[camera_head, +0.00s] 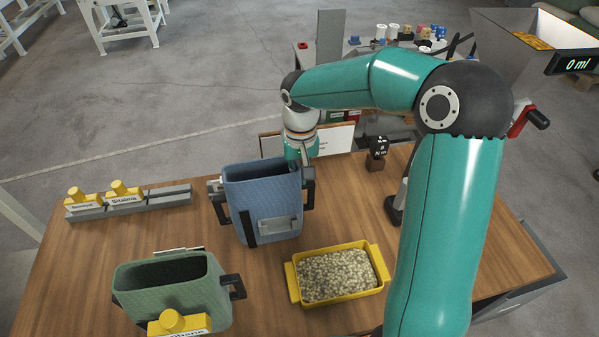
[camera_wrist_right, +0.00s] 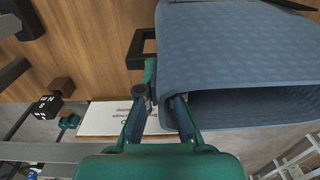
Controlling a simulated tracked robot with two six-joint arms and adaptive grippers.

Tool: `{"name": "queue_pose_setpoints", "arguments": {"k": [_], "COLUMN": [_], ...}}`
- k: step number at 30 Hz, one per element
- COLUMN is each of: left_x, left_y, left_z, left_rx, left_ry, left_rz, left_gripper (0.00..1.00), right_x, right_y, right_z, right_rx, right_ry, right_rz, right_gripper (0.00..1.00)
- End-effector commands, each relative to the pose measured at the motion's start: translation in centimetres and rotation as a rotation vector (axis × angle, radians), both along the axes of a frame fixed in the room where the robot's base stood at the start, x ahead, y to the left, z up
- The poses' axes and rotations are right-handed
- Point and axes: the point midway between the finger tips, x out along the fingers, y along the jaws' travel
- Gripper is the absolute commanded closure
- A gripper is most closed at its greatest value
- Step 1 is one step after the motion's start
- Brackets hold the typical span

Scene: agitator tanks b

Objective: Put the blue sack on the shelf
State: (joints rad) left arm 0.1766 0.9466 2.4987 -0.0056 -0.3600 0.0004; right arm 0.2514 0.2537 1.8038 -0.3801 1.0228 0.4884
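The blue sack (camera_head: 262,205) is an open-topped container with dark handles, at the middle of the wooden table in the head view. It also fills the upper right of the right wrist view (camera_wrist_right: 240,50), where its dark opening shows. My right gripper (camera_head: 303,158) is close behind its rim, partly hidden by it. In the right wrist view its fingers (camera_wrist_right: 160,103) are spread apart, beside the sack's wall and near a black handle (camera_wrist_right: 140,46). I cannot tell whether they touch it. My left gripper is in neither view. I cannot identify the shelf.
A green sack (camera_head: 175,285) stands at the front left. A yellow tray of pale granules (camera_head: 338,276) is right of the blue sack. A grey rack with yellow-handled pieces (camera_head: 128,201) is at the left. A small dark block (camera_head: 377,150) stands at the back right. Bare table lies between them.

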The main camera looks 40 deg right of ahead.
Motion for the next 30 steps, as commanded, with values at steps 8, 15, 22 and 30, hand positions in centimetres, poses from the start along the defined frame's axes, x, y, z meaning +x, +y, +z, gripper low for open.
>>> {"name": "queue_pose_setpoints", "arguments": {"k": [8,15,22,30], "left_x": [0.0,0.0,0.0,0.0], "left_y": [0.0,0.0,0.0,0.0], "left_z": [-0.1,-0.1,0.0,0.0], "left_rx": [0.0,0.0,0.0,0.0], "left_ry": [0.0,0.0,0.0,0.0], "left_rz": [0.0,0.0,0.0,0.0], "left_gripper": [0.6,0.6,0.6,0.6], "right_x": [0.0,0.0,0.1,0.1], "right_y": [0.0,0.0,0.0,0.0], "right_z": [-0.1,-0.1,1.3,6.4], "right_rx": [0.0,0.0,-0.001,-0.001], "right_ry": [0.0,0.0,-0.004,-0.006], "right_rz": [0.0,0.0,0.0,0.001], "right_gripper": [0.69,0.69,0.69,0.69]}}
